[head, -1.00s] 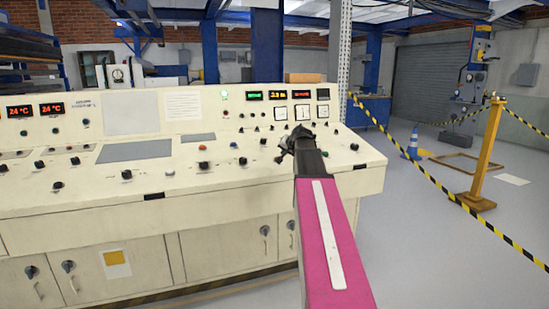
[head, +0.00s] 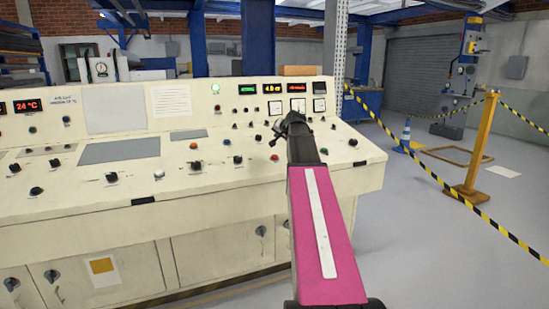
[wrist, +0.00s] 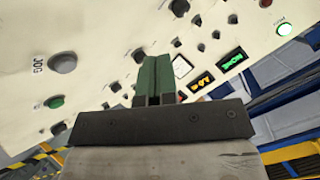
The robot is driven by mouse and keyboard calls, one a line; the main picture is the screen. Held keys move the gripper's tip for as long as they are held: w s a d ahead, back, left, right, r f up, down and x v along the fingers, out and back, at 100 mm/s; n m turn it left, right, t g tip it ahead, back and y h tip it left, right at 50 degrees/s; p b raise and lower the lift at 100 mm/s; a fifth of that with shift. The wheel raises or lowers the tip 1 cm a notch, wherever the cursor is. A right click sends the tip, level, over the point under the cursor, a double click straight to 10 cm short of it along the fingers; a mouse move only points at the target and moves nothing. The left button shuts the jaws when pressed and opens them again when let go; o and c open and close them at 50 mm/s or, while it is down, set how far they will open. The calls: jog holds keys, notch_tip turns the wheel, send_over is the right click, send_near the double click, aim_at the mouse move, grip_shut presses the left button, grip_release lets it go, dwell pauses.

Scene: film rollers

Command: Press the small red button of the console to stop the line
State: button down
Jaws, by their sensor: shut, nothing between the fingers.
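The cream console (head: 90,212) has a sloping panel with knobs, buttons and displays. I cannot tell for certain which is the small red one. My gripper (head: 276,140) is over the right part of the panel, to the right of both. In the wrist view, its green fingers (wrist: 155,78) are together and empty, pointing at the panel. A red button (wrist: 265,3) shows at the wrist view's top edge.
A grey button marked JOG (wrist: 63,63) and a green button (wrist: 55,101) are left of the fingers in the wrist view. Striped tape (head: 460,192) on a yellow post (head: 475,150) bounds the right side. Open floor is right of the console.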

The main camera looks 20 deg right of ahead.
aim_at(276, 157)
jog(key=shift+w+f, duration=0.3)
jog(key=shift+f, duration=1)
jog(key=shift+w+f, duration=0.25)
jog(key=shift+f, duration=1)
jog(key=shift+w+f, duration=0.3)
jog(key=shift+f, duration=1)
jog(key=shift+f, duration=0.1)
jog(key=shift+w+f, duration=0.1)
jog(key=shift+f, duration=0.2)
jog(key=shift+w+f, duration=0.1)
jog(key=shift+f, duration=0.35)
jog(key=shift+s+r, duration=0.2)
jog(key=shift+r, duration=0.65)
jog(key=shift+s+r, duration=0.2)
jog(key=shift+r, duration=0.6)
jog(key=shift+s+r, duration=0.15)
jog(key=shift+r, duration=0.7)
jog(key=shift+s+r, duration=0.2)
jog(key=shift+r, duration=0.6)
